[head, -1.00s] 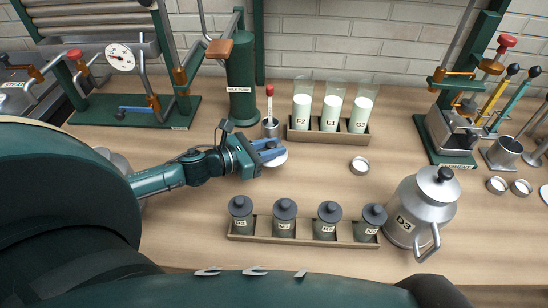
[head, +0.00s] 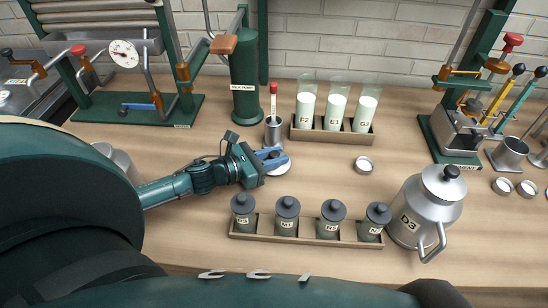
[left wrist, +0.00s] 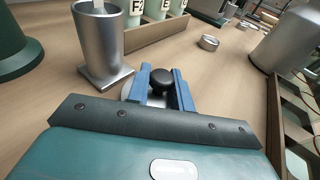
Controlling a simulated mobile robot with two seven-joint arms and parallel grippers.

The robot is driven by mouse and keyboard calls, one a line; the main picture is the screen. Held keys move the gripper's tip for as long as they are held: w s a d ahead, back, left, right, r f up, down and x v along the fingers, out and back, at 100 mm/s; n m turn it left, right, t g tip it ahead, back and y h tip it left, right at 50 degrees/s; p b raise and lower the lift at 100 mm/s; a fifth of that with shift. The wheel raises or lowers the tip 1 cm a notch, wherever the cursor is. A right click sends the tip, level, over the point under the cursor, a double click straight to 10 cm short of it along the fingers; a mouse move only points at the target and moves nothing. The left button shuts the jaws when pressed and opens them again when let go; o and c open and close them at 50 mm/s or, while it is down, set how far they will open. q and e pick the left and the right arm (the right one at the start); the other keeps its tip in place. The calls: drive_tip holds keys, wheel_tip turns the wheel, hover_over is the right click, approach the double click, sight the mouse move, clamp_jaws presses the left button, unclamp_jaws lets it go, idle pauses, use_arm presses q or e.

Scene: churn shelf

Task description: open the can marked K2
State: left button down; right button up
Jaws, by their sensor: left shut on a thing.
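My left gripper (head: 268,159) is shut on the black knob (left wrist: 162,79) of a round silver lid (head: 281,166). In the left wrist view the knob sits between the blue fingers, and the lid's rim (left wrist: 130,92) shows below it. The lid is at or just above the bare tabletop; I cannot tell whether it touches. A silver can (head: 117,158) stands at the left, mostly hidden behind my left arm, and no label shows on it. I cannot read the mark K2 anywhere. My right gripper is not in view.
A metal cup (head: 274,134) with a red-tipped stick stands just behind the lid. A tray (head: 330,138) of white-filled glasses is behind it. A rack (head: 300,239) of lidded jars lies in front. The closed can D3 (head: 427,205) and a small dish (head: 363,165) are rightward.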

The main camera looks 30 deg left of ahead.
use_arm(q)
drive_tip(key=c, duration=1.2)
unclamp_jaws()
drive_tip(key=shift+s+f, duration=0.35)
drive_tip(key=shift+f, duration=0.5)
drive_tip(key=shift+c, duration=0.2)
drive_tip(key=shift+r+p, duration=0.25)
drive_tip(key=shift+p, duration=0.05)
drive_tip(key=p+v, duration=0.1)
drive_tip(key=v, duration=0.2)
drive_tip(key=r+p+v, duration=0.1)
drive_tip(key=v, duration=0.3)
drive_tip(key=shift+w+a+r+p, duration=0.15)
drive_tip(key=shift+r+p, duration=0.05)
drive_tip(key=shift+p, duration=0.2)
